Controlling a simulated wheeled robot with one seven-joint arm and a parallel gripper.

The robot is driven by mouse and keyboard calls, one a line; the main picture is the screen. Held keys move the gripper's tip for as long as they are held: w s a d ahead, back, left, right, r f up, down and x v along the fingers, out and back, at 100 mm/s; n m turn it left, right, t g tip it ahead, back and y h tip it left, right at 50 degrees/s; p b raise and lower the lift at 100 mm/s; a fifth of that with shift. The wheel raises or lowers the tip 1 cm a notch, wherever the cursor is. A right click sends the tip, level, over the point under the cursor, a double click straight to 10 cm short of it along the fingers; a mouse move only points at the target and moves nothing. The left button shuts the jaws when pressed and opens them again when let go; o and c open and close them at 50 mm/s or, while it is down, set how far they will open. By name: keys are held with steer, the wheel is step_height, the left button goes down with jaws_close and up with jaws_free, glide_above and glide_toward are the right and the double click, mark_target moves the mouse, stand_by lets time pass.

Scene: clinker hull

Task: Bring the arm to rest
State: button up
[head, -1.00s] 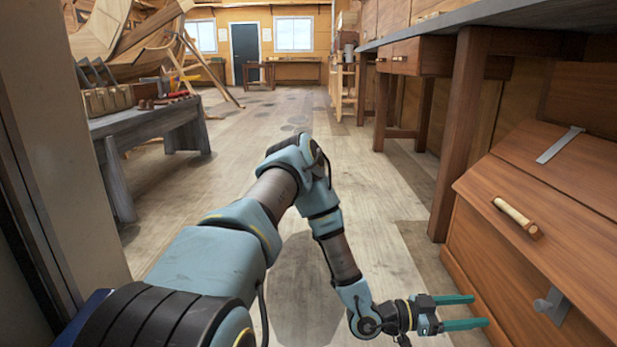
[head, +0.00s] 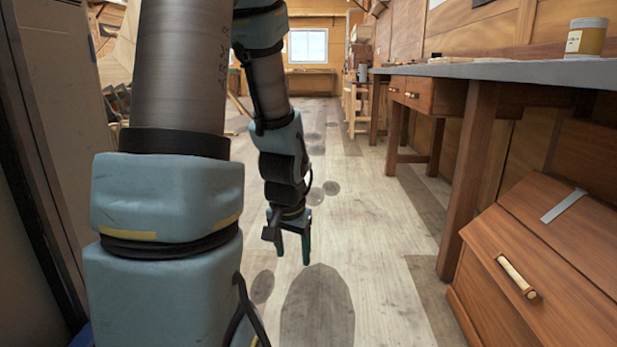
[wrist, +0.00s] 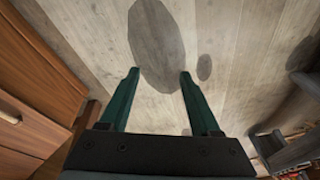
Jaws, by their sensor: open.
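My arm stands raised and folded in the head view, with its last links hanging down over the floor. My gripper (head: 294,252) points downward above the wooden floor, clear of the furniture. Its two green fingers are apart with nothing between them. In the wrist view my gripper (wrist: 160,78) is open and empty, with only the plank floor and a dark shadow beyond its fingertips.
A wooden chest (head: 550,245) with a sloped lid and a pale handle stands at the right. A workbench (head: 480,150) runs behind it, with a jar (head: 586,38) on top. A wall or panel (head: 50,130) rises close at the left. Floor (head: 385,270) between is free.

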steer(key=s+a+r+n+g+p, duration=0.1)
steer(key=s+a+r+n+p, duration=0.25)
steer(key=s+r, duration=0.4)
step_height(320, 180, up, 37)
steer(key=w+p, duration=0.1)
steer(key=p, duration=3.5)
steer(key=shift+w, duration=0.15)
steer(key=shift+d+f, duration=0.1)
